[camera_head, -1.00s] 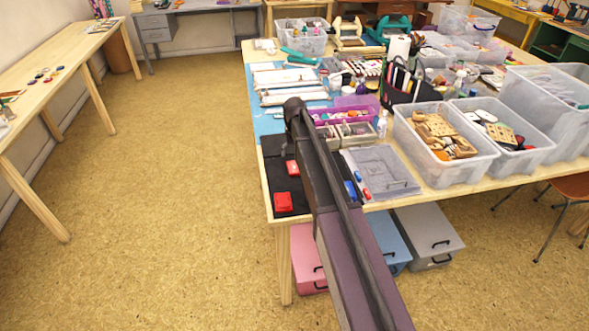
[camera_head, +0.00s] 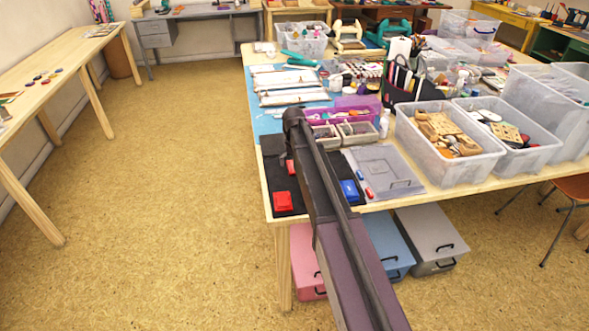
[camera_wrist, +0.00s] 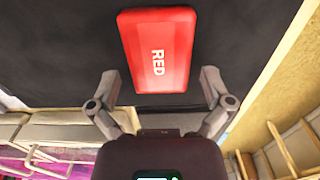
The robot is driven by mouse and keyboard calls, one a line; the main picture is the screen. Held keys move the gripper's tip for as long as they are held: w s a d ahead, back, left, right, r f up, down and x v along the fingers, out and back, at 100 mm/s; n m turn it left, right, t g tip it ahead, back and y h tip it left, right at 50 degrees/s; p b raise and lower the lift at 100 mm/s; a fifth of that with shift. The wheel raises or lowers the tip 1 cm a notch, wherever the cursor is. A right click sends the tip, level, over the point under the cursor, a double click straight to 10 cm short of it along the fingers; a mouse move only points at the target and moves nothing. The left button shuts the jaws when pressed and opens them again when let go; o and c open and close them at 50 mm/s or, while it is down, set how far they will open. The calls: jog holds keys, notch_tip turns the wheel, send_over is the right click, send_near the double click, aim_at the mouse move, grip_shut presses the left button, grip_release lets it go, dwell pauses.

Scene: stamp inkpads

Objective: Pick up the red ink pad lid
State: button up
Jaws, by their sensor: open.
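In the wrist view a red rectangular lid marked RED (camera_wrist: 157,50) lies on a black surface just beyond my gripper. My gripper (camera_wrist: 160,84) is open, with one finger on each side of the lid's near end and nothing held. I cannot tell the height of the fingertips above the lid. In the head view a red piece (camera_head: 283,201) lies on the black mat (camera_head: 292,211) near the table's front left corner, and a smaller red piece (camera_head: 291,167) lies behind it. I cannot tell which is the one in the wrist view. My arm hides the gripper there.
A blue ink pad (camera_head: 349,190) lies on the mat right of my arm. A grey tray (camera_head: 385,166) and clear bins (camera_head: 446,144) stand further right. Small trays and a purple box (camera_head: 351,114) are behind. The table's left edge is close to the mat.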

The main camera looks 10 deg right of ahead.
dwell(0.3)
jog(key=c, duration=0.7)
jog(key=shift+r, duration=0.2)
notch_tip(320, 180, up, 4)
jog(key=p, duration=0.4)
jog(key=shift+f, duration=0.15)
jog(key=s, duration=1)
jog(key=s+r+p, duration=0.1)
jog(key=s, duration=0.5)
jog(key=shift+d, duration=0.3)
